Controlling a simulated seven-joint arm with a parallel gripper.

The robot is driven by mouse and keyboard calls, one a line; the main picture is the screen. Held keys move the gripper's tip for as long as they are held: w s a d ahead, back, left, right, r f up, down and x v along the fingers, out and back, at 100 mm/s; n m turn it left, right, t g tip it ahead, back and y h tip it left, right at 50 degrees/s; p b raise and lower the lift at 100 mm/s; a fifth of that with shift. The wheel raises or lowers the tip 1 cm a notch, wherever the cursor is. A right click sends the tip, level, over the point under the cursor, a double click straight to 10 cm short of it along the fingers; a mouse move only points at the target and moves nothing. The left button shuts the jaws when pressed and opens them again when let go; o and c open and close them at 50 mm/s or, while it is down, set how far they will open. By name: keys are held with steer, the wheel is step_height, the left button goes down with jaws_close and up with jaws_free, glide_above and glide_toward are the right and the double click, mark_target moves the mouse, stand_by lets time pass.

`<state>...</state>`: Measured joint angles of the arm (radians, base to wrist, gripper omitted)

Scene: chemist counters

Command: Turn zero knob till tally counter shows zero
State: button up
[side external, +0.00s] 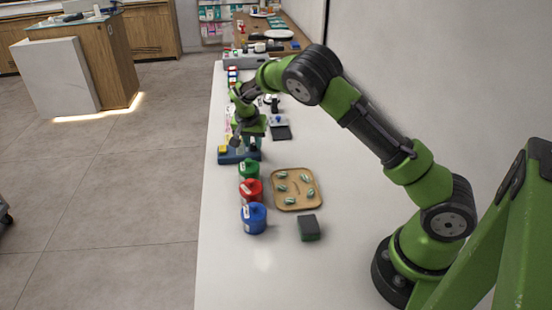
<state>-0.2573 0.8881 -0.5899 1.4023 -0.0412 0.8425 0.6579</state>
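My gripper (246,142) points down over a blue block-like device (238,157) near the left edge of the white counter. The device has a yellow part (223,149) on its left. The fingertips are at or just above the device; I cannot tell whether they touch it. They are too small to show whether they are open or shut. I cannot clearly make out a tally counter, its digits or a zero knob. The gripper hides part of the device.
Green (249,169), red (251,190) and blue (254,218) lidded jars stand in front of the device. A tan tray (297,203) holds several striped pieces. A dark green-topped block (309,228) lies nearby. A dark pad (281,133) lies behind. The near counter is clear.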

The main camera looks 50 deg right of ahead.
steer(key=o, duration=0.4)
steer(key=shift+c, duration=0.2)
steer(key=v, duration=1.7)
steer(key=shift+w, duration=0.15)
steer(key=s+a+r+n+t+y, duration=0.1)
steer(key=s+a+n+y, duration=0.1)
steer(key=s, duration=0.7)
steer(key=s+a+r+n+t+y, duration=0.2)
steer(key=s+a+n, duration=0.1)
steer(key=s, duration=0.6)
steer(key=s+a+r+n+t+y, duration=0.2)
steer(key=s+a, duration=0.3)
steer(key=s, duration=0.4)
steer(key=shift+s+r+n, duration=0.15)
steer(key=shift+s+n, duration=0.15)
steer(key=shift+n, duration=0.4)
